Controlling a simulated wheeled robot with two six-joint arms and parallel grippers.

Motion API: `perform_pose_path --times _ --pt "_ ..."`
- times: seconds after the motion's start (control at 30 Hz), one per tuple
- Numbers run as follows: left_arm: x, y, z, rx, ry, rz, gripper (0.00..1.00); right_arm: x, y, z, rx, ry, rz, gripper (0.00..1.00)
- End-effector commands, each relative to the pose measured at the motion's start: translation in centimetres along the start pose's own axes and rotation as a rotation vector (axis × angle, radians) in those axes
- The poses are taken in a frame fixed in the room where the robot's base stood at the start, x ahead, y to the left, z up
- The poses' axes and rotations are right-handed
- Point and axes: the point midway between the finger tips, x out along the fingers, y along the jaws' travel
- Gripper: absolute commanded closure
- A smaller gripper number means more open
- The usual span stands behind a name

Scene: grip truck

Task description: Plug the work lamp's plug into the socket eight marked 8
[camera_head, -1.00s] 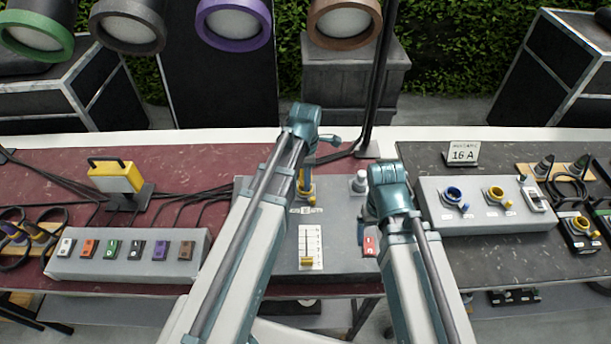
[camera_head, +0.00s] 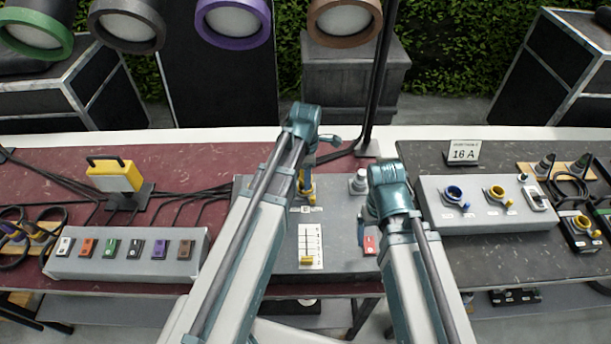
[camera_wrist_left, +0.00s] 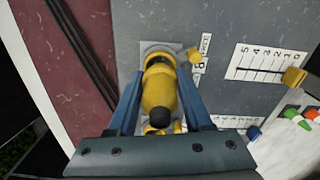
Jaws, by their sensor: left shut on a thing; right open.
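The yellow plug (camera_wrist_left: 160,92) is between the fingers of my left gripper (camera_wrist_left: 160,98), which is shut on it. It stands over the grey plate of the socket marked 8 (camera_wrist_left: 150,46) on the grey box; I cannot tell how deep it sits. The 8 label is beside it. In the head view the plug (camera_head: 306,190) shows below my left gripper (camera_head: 306,178), partly hidden by the arm. The yellow work lamp (camera_head: 115,177) stands on the red table at left. My right gripper (camera_head: 367,232) is open and empty over the right part of the grey box.
The grey box (camera_head: 335,210) carries a numbered slider (camera_head: 311,247), a red switch (camera_head: 370,245) and a grey knob (camera_head: 359,182). A box with coloured switches (camera_head: 130,262) is at left. A box with blue and yellow sockets (camera_head: 485,217) is at right. A dark pole (camera_head: 378,90) rises behind.

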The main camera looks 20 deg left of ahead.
Motion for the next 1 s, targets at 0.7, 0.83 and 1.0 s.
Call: perform_pose_path --times 0.7,0.83,1.0 --pt "0.7 0.0 0.0 0.0 0.0 0.0 1.0 0.7 -0.1 0.0 0.0 0.0 0.0 0.1" --pt "0.9 0.0 0.0 0.0 0.0 0.0 1.0 0.9 -0.1 -0.1 0.0 0.0 0.0 0.1" --pt "1.2 0.0 0.0 0.0 0.0 0.0 1.0 1.2 -0.1 -0.1 0.0 0.0 0.0 0.1"
